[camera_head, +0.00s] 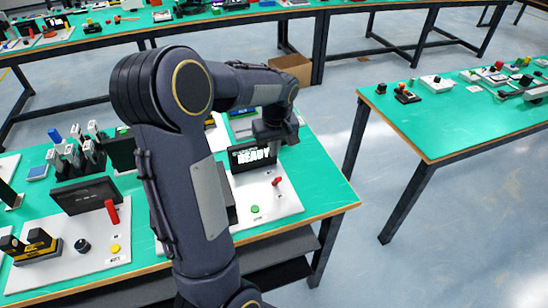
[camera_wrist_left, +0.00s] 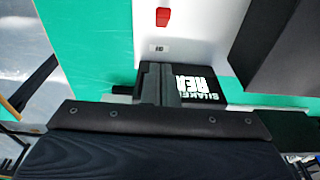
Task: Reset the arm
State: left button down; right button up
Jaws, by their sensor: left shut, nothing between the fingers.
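My left arm (camera_head: 185,165) rises through the middle of the head view, bends at the elbow and reaches right. My left gripper (camera_head: 280,139) is shut and empty. My right gripper is out of view.
A white panel (camera_head: 275,208) with a red switch (camera_head: 277,181) and a green button (camera_head: 255,209) lies below the display. Another panel with a red lever (camera_head: 111,211) is at left. A second table (camera_head: 450,122) stands at right, with open floor between. A cardboard box (camera_head: 291,66) sits behind.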

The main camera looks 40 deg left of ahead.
pick_arm(q)
jog(key=shift+s+d+r, duration=0.1)
jog(key=shift+d+r, duration=0.05)
jog(key=shift+r, duration=0.6)
jog(key=shift+s+d+r, duration=0.1)
jog(key=shift+d+r, duration=0.1)
jog(key=shift+r, duration=0.6)
jog(key=shift+s+d+r, duration=0.1)
jog(key=shift+d+r, duration=0.05)
jog(key=shift+r, duration=0.6)
